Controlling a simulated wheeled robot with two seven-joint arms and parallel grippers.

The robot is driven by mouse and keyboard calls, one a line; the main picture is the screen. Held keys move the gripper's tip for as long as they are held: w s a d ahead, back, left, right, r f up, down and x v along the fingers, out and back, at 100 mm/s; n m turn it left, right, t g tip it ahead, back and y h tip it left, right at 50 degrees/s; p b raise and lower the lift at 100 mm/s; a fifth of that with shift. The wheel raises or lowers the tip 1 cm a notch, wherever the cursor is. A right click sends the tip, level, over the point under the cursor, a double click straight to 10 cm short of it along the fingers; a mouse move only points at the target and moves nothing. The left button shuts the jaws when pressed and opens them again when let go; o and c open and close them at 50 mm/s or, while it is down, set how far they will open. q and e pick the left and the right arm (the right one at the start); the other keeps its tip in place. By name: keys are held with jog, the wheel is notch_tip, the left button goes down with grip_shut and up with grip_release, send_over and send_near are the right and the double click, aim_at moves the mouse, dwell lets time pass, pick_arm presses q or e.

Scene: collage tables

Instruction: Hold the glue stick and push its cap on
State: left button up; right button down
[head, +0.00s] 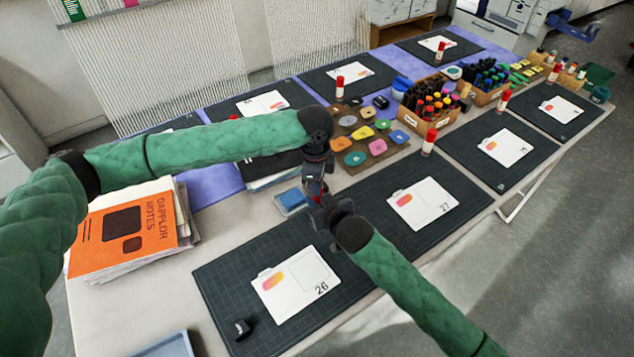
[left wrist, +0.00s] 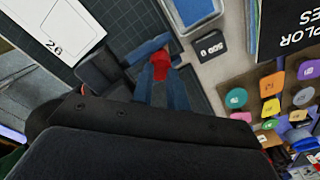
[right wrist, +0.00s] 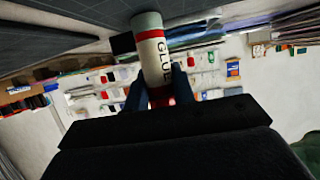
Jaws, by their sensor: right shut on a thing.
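The glue stick (right wrist: 152,50) shows in the right wrist view with a white "GLUE" label, a pale end and red near the fingers. My right gripper (right wrist: 158,88) is shut on it. In the head view my right gripper (head: 318,196) is above the table, just below my left gripper (head: 317,172). In the left wrist view a red part (left wrist: 160,66), which looks like the cap, lies between the fingertips of my left gripper (left wrist: 161,74). I cannot tell whether those fingers grip it, or whether it sits on the stick.
The near mat (head: 225,275) holds card 26 (head: 297,284) and a small black object (head: 242,329). An orange-covered notes stack (head: 122,238) is at left. Other red-capped sticks (head: 429,142) stand on the mats. A marker box (head: 428,105) stands farther back.

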pick_arm(q)
jog(key=shift+r, duration=1.95)
pick_arm(e)
jog(key=c, duration=1.1)
grip_release()
pick_arm(q)
jog(key=shift+f, duration=0.15)
pick_arm(e)
jog(key=shift+s+d, duration=0.15)
jog(key=shift+s, duration=0.05)
pick_arm(q)
jog(key=shift+f+b, duration=0.8)
jog(key=shift+b, duration=0.15)
pick_arm(e)
jog(key=v, duration=0.6)
pick_arm(q)
jog(key=shift+f, duration=0.1)
pick_arm(e)
jog(key=shift+s+d+r, duration=0.3)
jog(key=shift+s+r, duration=0.05)
jog(key=shift+s, duration=0.15)
pick_arm(q)
jog(key=shift+f, duration=0.2)
jog(key=shift+f, duration=0.9)
pick_arm(e)
jog(key=shift+f, duration=0.2)
